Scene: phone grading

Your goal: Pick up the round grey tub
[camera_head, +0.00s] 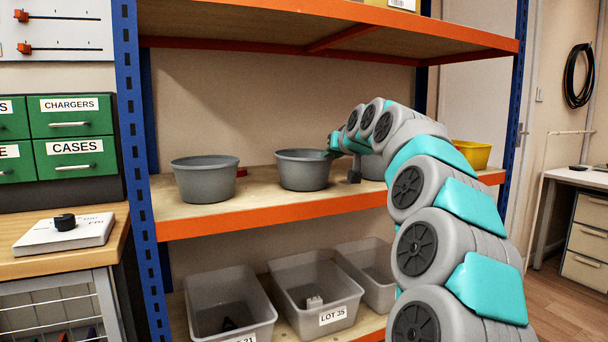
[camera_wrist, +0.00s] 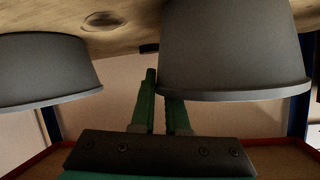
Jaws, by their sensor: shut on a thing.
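Several round grey tubs stand on the middle shelf. The middle tub (camera_head: 303,172) has my gripper (camera_head: 330,151) at the right side of its rim. In the upside-down wrist view, my gripper (camera_wrist: 160,92) is shut on the wall of this tub (camera_wrist: 235,45). One green finger is outside the wall and the other runs behind the rim, its tip hidden. In the head view the tub looks upright and at shelf level; any small lift cannot be told. A left tub (camera_head: 204,180) stands apart. A right tub (camera_head: 373,168) is partly hidden by my arm.
The shelf board (camera_head: 256,196) is bare between the left and middle tubs. A yellow bin (camera_head: 473,154) stands at the right end. An upper shelf (camera_head: 230,22) is overhead; grey bins (camera_head: 316,284) stand below.

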